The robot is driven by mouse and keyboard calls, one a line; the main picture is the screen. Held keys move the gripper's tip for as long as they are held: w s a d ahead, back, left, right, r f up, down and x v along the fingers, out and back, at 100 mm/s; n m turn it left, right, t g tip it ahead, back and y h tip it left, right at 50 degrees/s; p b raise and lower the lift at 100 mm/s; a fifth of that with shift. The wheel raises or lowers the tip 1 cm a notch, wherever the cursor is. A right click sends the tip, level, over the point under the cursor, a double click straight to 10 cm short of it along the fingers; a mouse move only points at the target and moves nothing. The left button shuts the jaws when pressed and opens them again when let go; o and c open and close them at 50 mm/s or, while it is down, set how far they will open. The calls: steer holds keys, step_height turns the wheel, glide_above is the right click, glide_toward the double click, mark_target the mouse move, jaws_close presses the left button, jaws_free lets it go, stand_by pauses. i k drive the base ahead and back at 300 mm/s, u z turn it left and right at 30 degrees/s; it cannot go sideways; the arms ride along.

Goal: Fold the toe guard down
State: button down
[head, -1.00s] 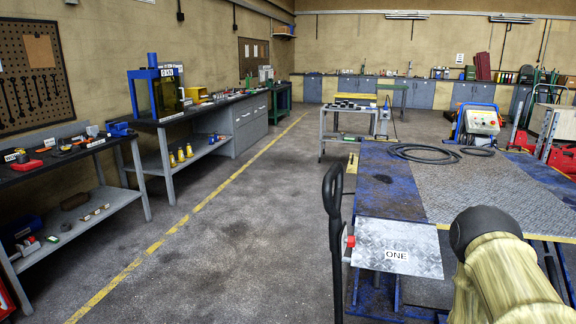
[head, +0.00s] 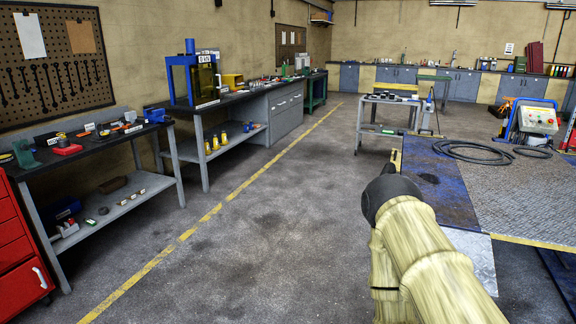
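A bare metal plate (head: 478,255) at the near end of the blue lift platform (head: 446,190) shows only in part in the head view. It looks like the toe guard, though I cannot be sure. My own arm, in a pale yellow cover with a black rounded end, hides its left part and any label. I cannot make out its hinge or its tilt. My gripper does not show clearly; the black end of my arm hides whatever lies beyond it.
A black hose (head: 468,152) lies coiled on the platform. A small grey trolley (head: 390,112) stands beyond it. Workbenches (head: 90,150) and a red tool cabinet (head: 20,245) line the left. The floor (head: 255,235) between the benches and the platform is clear.

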mark_target(395, 157)
steer(key=u, duration=0.3)
steer(key=i, duration=3.95)
steer(key=z, duration=1.4)
steer(key=i, duration=1.05)
steer(key=z, duration=0.45)
